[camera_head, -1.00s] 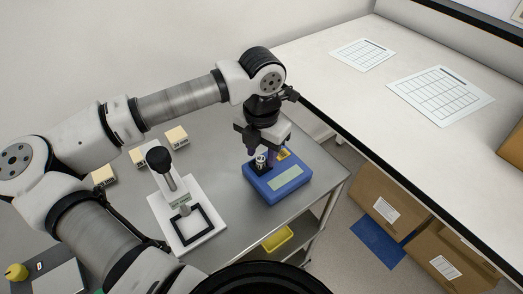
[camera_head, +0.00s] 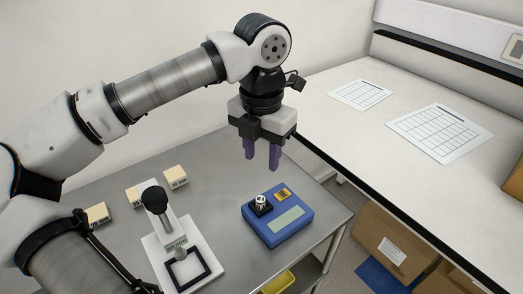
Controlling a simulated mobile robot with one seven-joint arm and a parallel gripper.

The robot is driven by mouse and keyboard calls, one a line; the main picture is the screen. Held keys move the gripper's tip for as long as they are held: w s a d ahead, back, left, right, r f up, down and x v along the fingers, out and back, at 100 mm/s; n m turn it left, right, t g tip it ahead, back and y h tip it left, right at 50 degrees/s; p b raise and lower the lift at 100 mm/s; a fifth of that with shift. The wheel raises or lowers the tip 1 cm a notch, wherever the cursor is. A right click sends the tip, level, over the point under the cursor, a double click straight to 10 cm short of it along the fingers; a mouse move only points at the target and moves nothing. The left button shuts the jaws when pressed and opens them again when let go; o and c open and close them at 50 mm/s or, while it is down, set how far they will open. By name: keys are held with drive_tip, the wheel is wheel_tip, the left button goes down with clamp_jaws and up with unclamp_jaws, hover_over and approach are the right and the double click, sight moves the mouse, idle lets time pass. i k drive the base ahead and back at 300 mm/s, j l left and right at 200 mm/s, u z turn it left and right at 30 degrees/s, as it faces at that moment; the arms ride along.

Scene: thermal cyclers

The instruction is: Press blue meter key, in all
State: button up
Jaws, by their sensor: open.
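The blue meter (camera_head: 278,223) sits on the right part of the grey metal table. I cannot make out a separate key. My gripper (camera_head: 262,163) hangs above the back of the meter, pointing down, with two purple fingers apart and empty. It does not touch the meter.
A white stand with a black-knobbed lever (camera_head: 153,198) is left of the meter. Several small cream boxes (camera_head: 175,176) stand behind it. A white bench (camera_head: 400,90) with printed sheets lies right. A yellow tray (camera_head: 280,283) is below the table.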

sight(283, 194)
drive_tip(key=k, duration=1)
